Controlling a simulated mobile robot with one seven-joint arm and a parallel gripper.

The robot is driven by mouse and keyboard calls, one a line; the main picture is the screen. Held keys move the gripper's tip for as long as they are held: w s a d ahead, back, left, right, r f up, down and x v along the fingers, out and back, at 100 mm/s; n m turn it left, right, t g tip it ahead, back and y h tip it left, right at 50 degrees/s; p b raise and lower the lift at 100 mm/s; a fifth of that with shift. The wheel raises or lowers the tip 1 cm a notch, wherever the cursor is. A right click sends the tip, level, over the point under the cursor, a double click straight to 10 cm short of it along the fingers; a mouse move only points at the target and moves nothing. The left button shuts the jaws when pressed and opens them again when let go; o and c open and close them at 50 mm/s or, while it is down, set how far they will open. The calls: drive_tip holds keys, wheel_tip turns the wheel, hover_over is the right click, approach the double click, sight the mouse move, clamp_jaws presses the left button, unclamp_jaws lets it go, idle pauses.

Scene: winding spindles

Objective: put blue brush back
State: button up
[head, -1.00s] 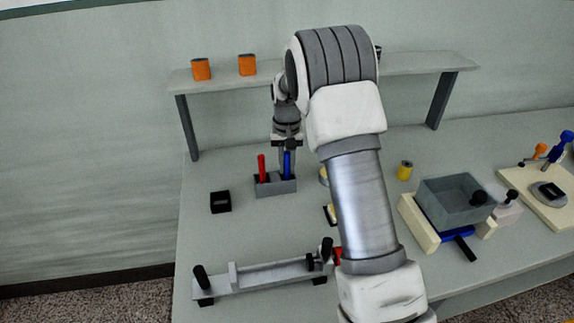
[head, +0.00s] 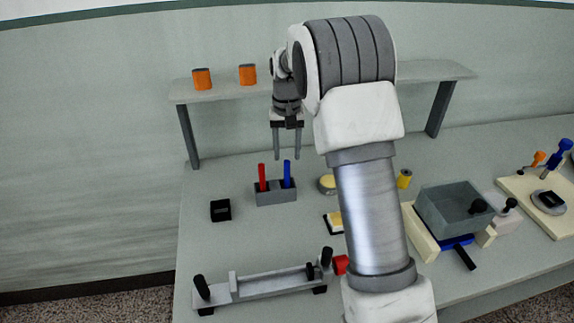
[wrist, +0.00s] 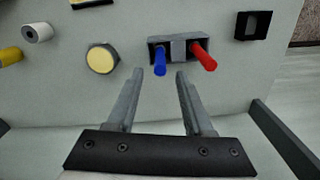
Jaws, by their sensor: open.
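The blue brush (head: 287,173) stands upright in the right slot of a grey holder (head: 276,197), beside a red brush (head: 262,177) in the left slot. In the wrist view the blue brush (wrist: 160,61) shows in the holder (wrist: 179,44), with the red brush (wrist: 203,56) to its right. My gripper (head: 287,157) is open and empty, raised above the holder with its fingers pointing down. In the wrist view nothing is between the fingertips (wrist: 168,80). The lower ends of both brushes are hidden in the holder.
A shelf (head: 430,72) with orange cylinders (head: 202,79) spans the back behind my gripper. A black block (head: 221,210) stands left of the holder, a yellow round pad (head: 327,184) right of it. A grey bin (head: 455,205) is farther right, a grey spindle fixture (head: 265,286) in front.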

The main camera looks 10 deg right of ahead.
wheel_tip(320, 180, up, 4)
drive_tip(key=shift+s+r, duration=0.1)
drive_tip(key=s+r+t, duration=0.3)
drive_tip(key=s+r, duration=0.9)
drive_tip(key=s, duration=0.3)
drive_tip(key=s+f+n+t, duration=0.2)
drive_tip(key=s, duration=1.6)
drive_tip(key=shift+f+t, duration=0.25)
drive_tip(key=shift+t, duration=0.05)
drive_tip(key=shift+s, duration=0.2)
